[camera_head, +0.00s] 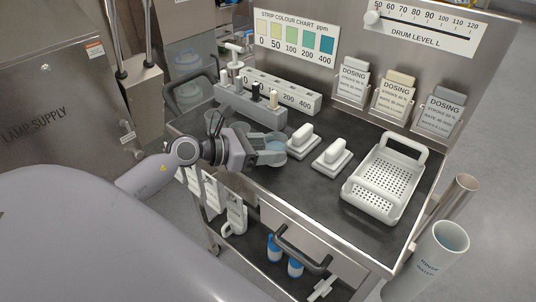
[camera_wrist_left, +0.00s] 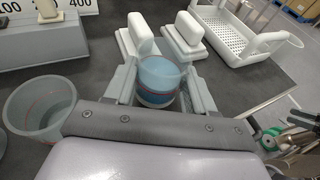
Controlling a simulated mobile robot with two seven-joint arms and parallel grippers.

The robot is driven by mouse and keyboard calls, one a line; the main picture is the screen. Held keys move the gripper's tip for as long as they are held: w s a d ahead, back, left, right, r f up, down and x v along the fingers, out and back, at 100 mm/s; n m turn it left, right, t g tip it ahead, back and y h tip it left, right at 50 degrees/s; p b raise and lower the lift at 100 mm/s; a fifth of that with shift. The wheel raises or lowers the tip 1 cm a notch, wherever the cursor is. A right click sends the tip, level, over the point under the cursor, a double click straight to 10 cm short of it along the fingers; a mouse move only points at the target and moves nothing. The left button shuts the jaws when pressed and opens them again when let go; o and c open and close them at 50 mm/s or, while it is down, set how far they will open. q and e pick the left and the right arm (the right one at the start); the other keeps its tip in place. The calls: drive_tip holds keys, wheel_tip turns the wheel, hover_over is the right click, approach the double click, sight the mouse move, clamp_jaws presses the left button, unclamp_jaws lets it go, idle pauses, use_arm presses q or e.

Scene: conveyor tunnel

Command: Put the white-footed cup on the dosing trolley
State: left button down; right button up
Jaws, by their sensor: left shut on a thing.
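My left gripper (camera_head: 268,150) is at the left part of the dosing trolley's dark top (camera_head: 325,205). It is shut on a translucent cup (camera_head: 274,143) with blue liquid, which also shows between the fingers in the left wrist view (camera_wrist_left: 158,78). The cup is upright, with a red line near its lower part. A second translucent cup (camera_wrist_left: 40,107) with a red line stands to the left in the left wrist view. My right gripper is not in view.
Two white blocks with raised grips (camera_head: 301,142) (camera_head: 332,158) stand just right of the held cup. A white perforated basket (camera_head: 360,200) is at the right. A grey rack with posts (camera_head: 250,105) stands behind. The top's front middle is clear.

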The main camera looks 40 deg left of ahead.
use_arm(q)
drive_tip(key=shift+f, duration=0.8)
drive_tip(key=shift+f, duration=0.2)
drive_tip(key=shift+c, duration=1.9)
unclamp_jaws()
drive_tip(key=shift+r, duration=0.25)
drive_tip(key=shift+s+a, duration=0.15)
drive_tip(key=b+v, duration=0.1)
drive_tip(key=v, duration=1)
drive_tip(key=shift+s, duration=0.25)
